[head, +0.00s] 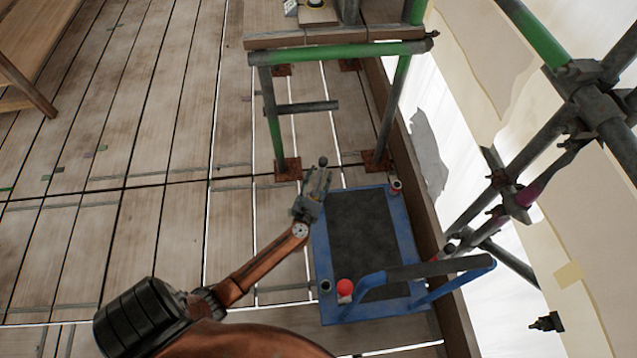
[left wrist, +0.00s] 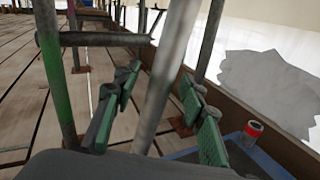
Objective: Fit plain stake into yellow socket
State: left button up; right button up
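A plain grey stake (left wrist: 168,70) rises between my left fingers in the left wrist view. It leans in the picture and runs out of the top edge. My left gripper (left wrist: 160,105) has green-padded fingers on both sides of it, with gaps showing, so it looks open around the stake. The stake's foot is hidden behind the gripper body. In the head view my left gripper (head: 319,177) is over the upper left corner of a blue trolley (head: 320,255), with a dark round end (head: 322,160) at its fingertips. No yellow socket is visible. My right gripper is not in view.
A red-banded cup (head: 397,186) sits at the trolley's upper right corner. A green and grey scaffold frame (head: 272,115) stands beyond the gripper. Plank floor (head: 110,180) lies clear to the left.

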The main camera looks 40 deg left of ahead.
pick_arm(q)
jog(key=shift+c, duration=0.2)
grip_shut()
dwell(0.4)
